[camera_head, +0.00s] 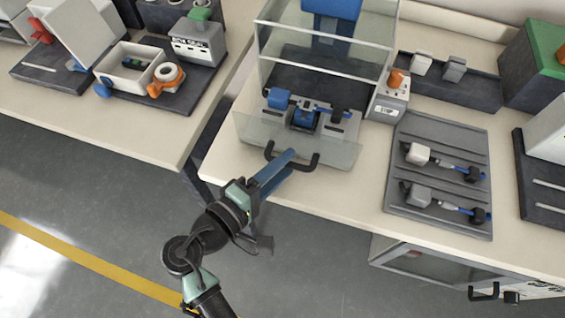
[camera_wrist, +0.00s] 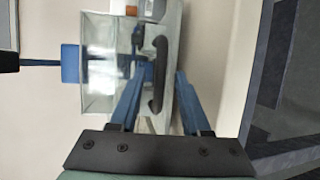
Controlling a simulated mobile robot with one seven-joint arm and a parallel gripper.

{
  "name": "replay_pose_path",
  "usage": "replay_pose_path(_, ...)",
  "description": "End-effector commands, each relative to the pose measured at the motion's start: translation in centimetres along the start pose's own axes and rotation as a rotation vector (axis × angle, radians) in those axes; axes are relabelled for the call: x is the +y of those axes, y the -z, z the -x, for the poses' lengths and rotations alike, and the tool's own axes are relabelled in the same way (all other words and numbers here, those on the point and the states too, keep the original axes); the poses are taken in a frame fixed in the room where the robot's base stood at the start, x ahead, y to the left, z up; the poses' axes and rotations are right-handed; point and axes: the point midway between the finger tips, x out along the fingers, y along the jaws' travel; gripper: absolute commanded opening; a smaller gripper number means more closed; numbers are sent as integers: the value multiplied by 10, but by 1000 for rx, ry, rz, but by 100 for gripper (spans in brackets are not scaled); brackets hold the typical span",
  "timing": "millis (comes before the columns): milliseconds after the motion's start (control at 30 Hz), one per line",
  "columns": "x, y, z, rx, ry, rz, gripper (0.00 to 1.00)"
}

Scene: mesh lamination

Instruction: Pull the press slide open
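The press (camera_head: 330,35) has a blue upper block and clear guard panels. Its grey slide (camera_head: 342,130) sits low at the front with a clear front panel and carries blue and black parts. A black bar handle (camera_head: 306,164) is on the slide's front; it also shows in the wrist view (camera_wrist: 160,75). My gripper (camera_head: 290,157) reaches the handle from the front. In the wrist view its two blue fingers (camera_wrist: 160,70) stand apart, open, with the handle between them in the picture. I cannot tell whether either finger touches it. In the head view the fingers hide part of the handle.
A control box with an orange button (camera_head: 390,100) stands right of the press. A grey tray (camera_head: 440,200) with two parts lies to the right on the table. Another bench (camera_head: 100,125) is at left. Open floor (camera_head: 80,190) lies in front.

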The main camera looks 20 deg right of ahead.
Motion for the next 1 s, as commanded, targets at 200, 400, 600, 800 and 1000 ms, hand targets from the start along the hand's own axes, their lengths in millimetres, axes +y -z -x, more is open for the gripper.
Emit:
replay_pose_path(200,0,0,0,-1,0,0,47)
replay_pose_path(400,0,0,0,-2,0,0,47)
replay_pose_path(600,1,1,19,2,-2,1,47)
replay_pose_path(800,1,1,63,5,-1,1,47)
replay_pose_path(1000,1,1,104,4,-1,0,47)
